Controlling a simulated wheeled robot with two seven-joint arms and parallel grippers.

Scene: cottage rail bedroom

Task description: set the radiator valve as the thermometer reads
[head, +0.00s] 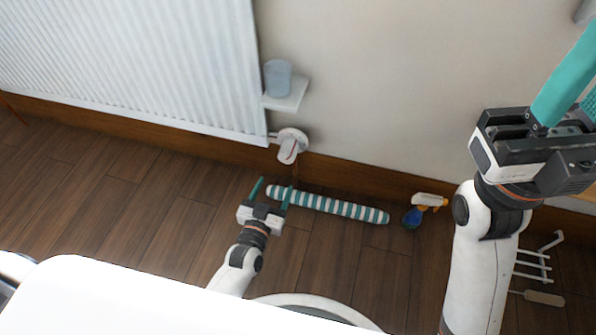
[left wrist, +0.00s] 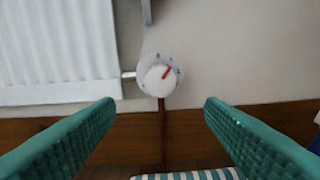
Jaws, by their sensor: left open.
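The radiator valve (head: 291,143) is a white round knob at the radiator's lower right corner. It also shows in the left wrist view (left wrist: 158,78), with a red pointer slanting up and right and small dark marks around its rim, too small to read. My left gripper (head: 272,188) is open and empty, with teal fingers, in front of and below the valve in the head view. In the left wrist view the knob appears between and beyond its fingertips, apart from them. My right gripper (head: 565,95) is at the upper right, far from the valve; its jaw gap is unclear. I see no thermometer.
The white radiator (head: 170,65) fills the upper left. A small shelf (head: 291,101) with a blue-grey cup (head: 278,78) juts out above the valve. A striped roll (head: 328,204) lies on the floor below it. A spray bottle (head: 421,211) and white rack (head: 536,262) are farther right.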

